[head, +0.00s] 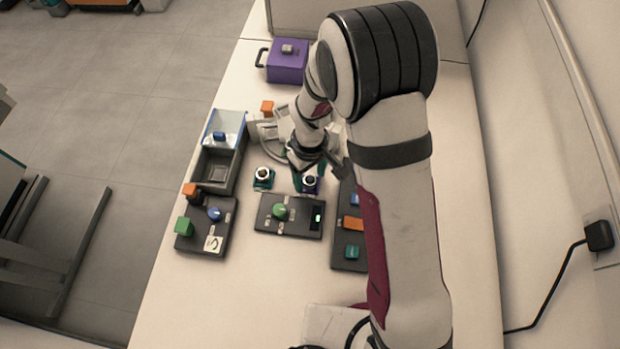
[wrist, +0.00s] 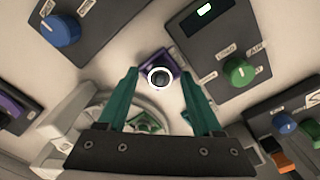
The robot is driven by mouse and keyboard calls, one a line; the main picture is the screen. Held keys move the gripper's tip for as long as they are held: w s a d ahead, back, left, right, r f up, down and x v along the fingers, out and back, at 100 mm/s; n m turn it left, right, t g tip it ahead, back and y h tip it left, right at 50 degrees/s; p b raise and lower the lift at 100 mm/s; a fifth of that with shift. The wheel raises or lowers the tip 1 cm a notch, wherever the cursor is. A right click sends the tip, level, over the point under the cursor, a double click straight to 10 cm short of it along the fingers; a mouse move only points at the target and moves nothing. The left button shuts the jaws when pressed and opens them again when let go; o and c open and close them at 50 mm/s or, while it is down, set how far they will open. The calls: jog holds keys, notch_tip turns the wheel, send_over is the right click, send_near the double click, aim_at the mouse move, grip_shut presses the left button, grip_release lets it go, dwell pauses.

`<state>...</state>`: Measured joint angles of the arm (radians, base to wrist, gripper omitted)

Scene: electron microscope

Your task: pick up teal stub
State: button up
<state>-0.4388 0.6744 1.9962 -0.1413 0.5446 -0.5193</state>
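The teal stub (head: 263,178), a small teal piece with a pale ring and dark centre on top, stands upright on the white table in the head view. I cannot make it out in the wrist view. My gripper (head: 305,178) is to its right, over a similar purple piece (head: 311,184). In the wrist view my gripper (wrist: 160,72) has its two teal fingers spread wide, with nothing held. The purple piece (wrist: 170,59) shows between the fingertips, under a white ring with a black centre. I cannot tell how far below the fingertips it is.
A dark panel with a green knob (head: 280,211) lies in front of both pieces. A grey bin (head: 216,171) stands to the left. Another panel (head: 346,264) with coloured blocks lies right. A purple box (head: 286,66) is at the back.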

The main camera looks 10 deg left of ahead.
grip_shut()
